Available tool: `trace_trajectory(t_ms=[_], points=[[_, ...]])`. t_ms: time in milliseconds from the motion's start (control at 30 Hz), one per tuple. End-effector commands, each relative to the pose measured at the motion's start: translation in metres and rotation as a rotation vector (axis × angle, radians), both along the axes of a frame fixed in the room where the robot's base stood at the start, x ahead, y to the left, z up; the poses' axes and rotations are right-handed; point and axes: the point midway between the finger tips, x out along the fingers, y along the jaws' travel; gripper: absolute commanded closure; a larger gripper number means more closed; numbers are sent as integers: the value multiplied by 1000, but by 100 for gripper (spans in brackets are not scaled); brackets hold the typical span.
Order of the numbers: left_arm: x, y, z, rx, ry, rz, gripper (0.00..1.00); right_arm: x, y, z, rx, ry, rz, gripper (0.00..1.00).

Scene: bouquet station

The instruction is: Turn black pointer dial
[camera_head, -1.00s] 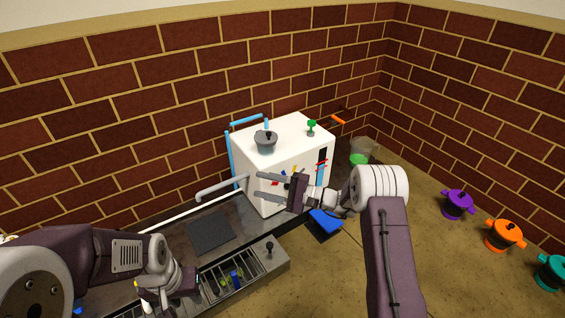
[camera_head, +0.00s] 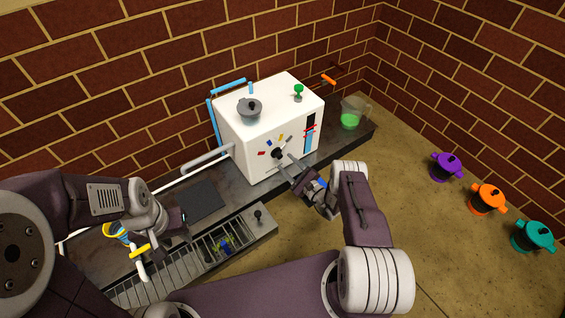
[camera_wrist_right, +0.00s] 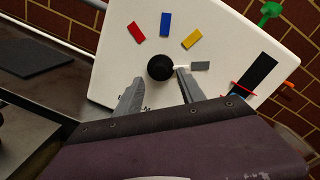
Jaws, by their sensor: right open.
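The black pointer dial (camera_head: 278,153) is on the front face of the white box (camera_head: 246,150). In the right wrist view the dial (camera_wrist_right: 160,67) is a round black knob with a white pointer (camera_wrist_right: 181,67) aimed right, toward a grey mark (camera_wrist_right: 201,66). Red (camera_wrist_right: 137,32), blue (camera_wrist_right: 165,24) and yellow (camera_wrist_right: 192,38) marks fan out around it. My right gripper (camera_wrist_right: 157,85) is open, its fingertips just below the dial and to either side; I cannot tell whether they touch it. My left gripper (camera_head: 178,232) is low at left, away from the dial; its jaws are unclear.
A grey pot (camera_head: 249,110) and a green knob (camera_head: 298,92) are on top of the box. A beaker with green liquid (camera_head: 350,114) stands to its right. A slotted rack (camera_head: 225,245) is in front. Purple (camera_head: 446,167), orange (camera_head: 488,199) and teal (camera_head: 533,237) pots stand at right.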

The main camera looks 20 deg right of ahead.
Motion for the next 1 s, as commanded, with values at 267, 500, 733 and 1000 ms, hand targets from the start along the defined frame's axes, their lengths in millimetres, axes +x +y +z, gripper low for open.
trace_trajectory(t_ms=[267,500,733,1000], points=[[0,0,-22,0,0,0,64,31,13,-1,1,0,1,54],[0,0,-21,0,0,0,64,31,14,1,1,0,0,54],[0,0,-21,0,0,0,64,31,14,1,1,0,0,100],[0,0,-18,0,0,0,64,31,14,1,-28,-10,1,100]])
